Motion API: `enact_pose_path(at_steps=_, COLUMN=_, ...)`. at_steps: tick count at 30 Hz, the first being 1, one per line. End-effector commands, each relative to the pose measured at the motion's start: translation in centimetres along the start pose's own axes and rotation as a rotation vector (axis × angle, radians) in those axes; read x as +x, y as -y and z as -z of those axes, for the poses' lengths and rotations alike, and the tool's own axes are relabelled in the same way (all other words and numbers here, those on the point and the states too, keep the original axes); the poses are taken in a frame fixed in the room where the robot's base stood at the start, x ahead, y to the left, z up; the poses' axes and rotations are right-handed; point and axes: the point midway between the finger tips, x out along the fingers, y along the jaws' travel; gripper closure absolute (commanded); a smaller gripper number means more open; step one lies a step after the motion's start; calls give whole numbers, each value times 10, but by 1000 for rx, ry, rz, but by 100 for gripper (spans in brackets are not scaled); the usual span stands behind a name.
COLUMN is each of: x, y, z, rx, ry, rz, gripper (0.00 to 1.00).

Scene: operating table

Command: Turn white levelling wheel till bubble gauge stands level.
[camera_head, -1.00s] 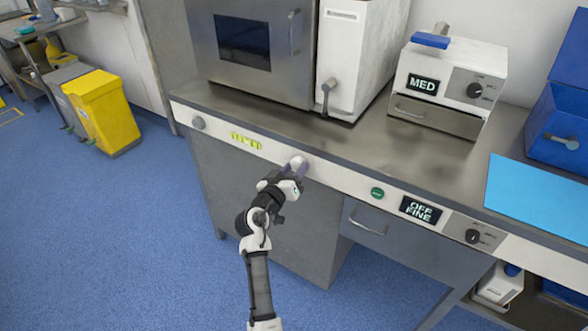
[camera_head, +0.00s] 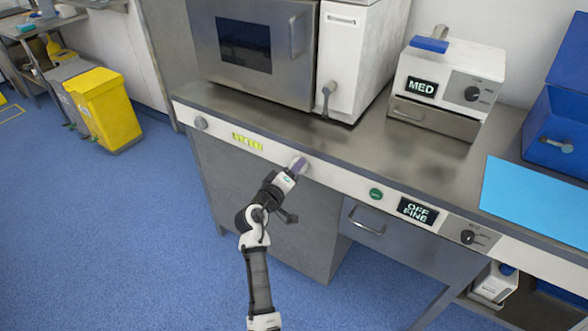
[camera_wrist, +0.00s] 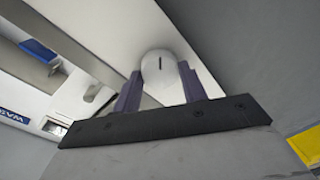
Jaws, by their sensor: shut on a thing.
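The white levelling wheel (camera_wrist: 160,80) is a round white knob on the pale front strip of the table. It has a short dark mark on its face, near upright in the wrist view. My gripper (camera_wrist: 162,88) has its two purple fingers on either side of the wheel and is shut on it. In the head view my gripper (camera_head: 299,168) covers most of the wheel. The bubble gauge (camera_head: 247,142) is a small yellow-green strip on the front strip, left of my gripper. Its markings are too small to read, so I cannot tell if it is level.
A grey knob (camera_head: 201,123) sits at the strip's left end. A green button (camera_head: 375,194), an "OFF FINE" display (camera_head: 417,211) and a black dial (camera_head: 467,237) lie to the right. A drawer handle (camera_head: 368,222) sticks out below.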

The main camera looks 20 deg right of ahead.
Motion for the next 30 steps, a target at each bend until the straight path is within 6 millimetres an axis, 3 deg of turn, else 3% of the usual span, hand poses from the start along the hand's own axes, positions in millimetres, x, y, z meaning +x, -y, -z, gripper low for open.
enact_pose_path(at_steps=13, x=0, y=1, z=0, rx=-10, ry=1, rz=2, gripper=81)
enact_pose_path(at_steps=14, x=0, y=1, z=0, rx=-10, ry=1, rz=2, gripper=56)
enact_pose_path(at_steps=18, x=0, y=1, z=0, rx=-10, ry=1, rz=1, gripper=37)
enact_pose_path(at_steps=30, x=-8, y=2, z=0, rx=-9, ry=-1, rz=1, gripper=36)
